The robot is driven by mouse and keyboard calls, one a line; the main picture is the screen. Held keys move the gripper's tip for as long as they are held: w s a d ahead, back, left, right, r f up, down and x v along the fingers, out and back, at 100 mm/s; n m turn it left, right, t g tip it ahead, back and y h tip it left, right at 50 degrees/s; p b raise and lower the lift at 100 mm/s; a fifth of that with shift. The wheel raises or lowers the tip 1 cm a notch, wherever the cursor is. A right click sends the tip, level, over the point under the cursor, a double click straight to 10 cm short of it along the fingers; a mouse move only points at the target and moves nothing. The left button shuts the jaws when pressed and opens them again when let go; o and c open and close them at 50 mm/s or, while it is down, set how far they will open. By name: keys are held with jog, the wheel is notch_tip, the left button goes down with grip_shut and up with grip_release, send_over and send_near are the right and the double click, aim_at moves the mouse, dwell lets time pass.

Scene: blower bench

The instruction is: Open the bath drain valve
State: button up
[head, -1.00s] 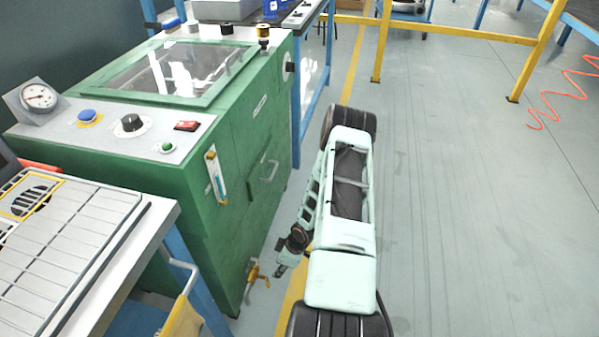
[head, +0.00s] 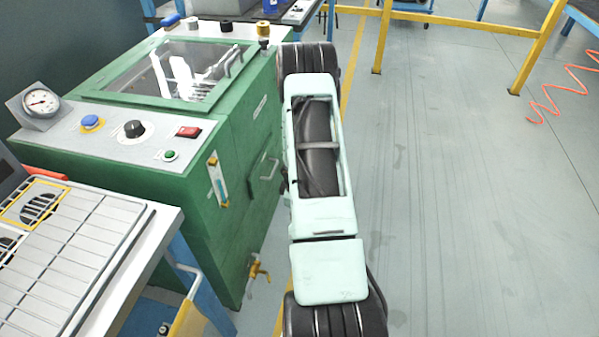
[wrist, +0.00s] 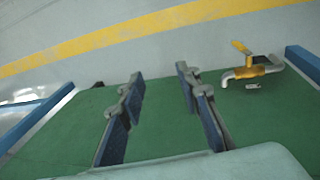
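The drain valve is a brass tap with a yellow lever, low on the side of the green bath machine (head: 228,235). In the head view the tap (head: 258,272) shows to the left of my arm. In the wrist view the tap (wrist: 255,68) is at the upper right, with its lever slanting up-left and a pale spout to the left. My gripper (wrist: 160,82) is open and empty, its two blue-padded fingers apart in front of the green panel. The tap is beyond the right finger, not between the fingers. In the head view my arm hides the gripper.
A bench with a wire rack (head: 70,250) and a blue leg stands at the left, close to the tap. A flow meter (head: 217,180) and a door handle (head: 268,170) are on the machine's side. The floor (head: 450,220) to the right is clear.

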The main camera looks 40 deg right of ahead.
jog(key=w+d+r+h+p, duration=0.1)
jog(key=w+d+r, duration=0.1)
jog(key=r, duration=0.3)
jog(key=w+d+r+h+p, duration=0.1)
jog(key=w+d+r, duration=0.1)
jog(key=r, duration=0.3)
jog(key=shift+d+r+m, duration=0.25)
jog(key=shift+d+m, duration=0.05)
jog(key=shift+w, duration=0.1)
